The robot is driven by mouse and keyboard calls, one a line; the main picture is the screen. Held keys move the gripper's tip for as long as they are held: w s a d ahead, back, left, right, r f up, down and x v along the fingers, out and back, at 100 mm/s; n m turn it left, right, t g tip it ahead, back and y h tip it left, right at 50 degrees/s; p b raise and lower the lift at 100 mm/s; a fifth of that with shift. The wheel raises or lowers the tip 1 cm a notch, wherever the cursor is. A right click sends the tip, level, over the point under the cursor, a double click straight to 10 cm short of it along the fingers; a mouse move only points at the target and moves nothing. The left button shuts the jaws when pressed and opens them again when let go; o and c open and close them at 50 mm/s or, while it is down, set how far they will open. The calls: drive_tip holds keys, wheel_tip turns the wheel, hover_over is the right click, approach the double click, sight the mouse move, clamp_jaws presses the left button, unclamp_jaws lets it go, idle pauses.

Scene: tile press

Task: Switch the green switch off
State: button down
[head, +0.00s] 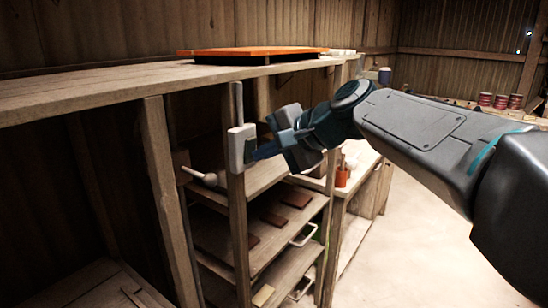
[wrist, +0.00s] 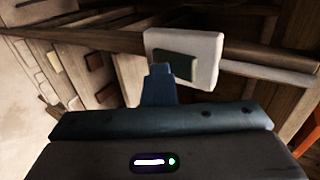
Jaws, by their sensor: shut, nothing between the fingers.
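The switch is a pale box (head: 241,146) fixed to an upright wooden post in the head view. In the wrist view its white housing (wrist: 207,48) carries a dark green rocker (wrist: 178,66). My gripper (head: 258,153) comes in from the right with its blue fingers pointing at the box. In the wrist view my gripper (wrist: 160,72) is shut and empty. Its fingertips overlap the left part of the green rocker in the picture. I cannot tell whether they touch it. The rocker's face is hidden in the head view.
A wooden shelf top (head: 90,92) holds an orange panel (head: 225,51) above the switch. The post (head: 239,230) stands before lower shelves with brown tiles (head: 272,218). An orange pot (head: 342,176) stands farther right. Open floor (head: 410,260) lies to the right.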

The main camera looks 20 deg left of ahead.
drive_tip(key=shift+s+a+r, duration=0.1)
drive_tip(key=shift+a+r, duration=0.05)
drive_tip(key=shift+r, duration=0.05)
drive_tip(key=shift+s+a+r+p, duration=0.1)
drive_tip(key=shift+r+p, duration=0.6)
drive_tip(key=shift+r, duration=0.2)
drive_tip(key=shift+s+d+f, duration=0.1)
drive_tip(key=shift+d, duration=0.3)
drive_tip(key=b+v, duration=0.1)
drive_tip(key=v, duration=1.2)
drive_tip(key=shift+d+f, duration=0.2)
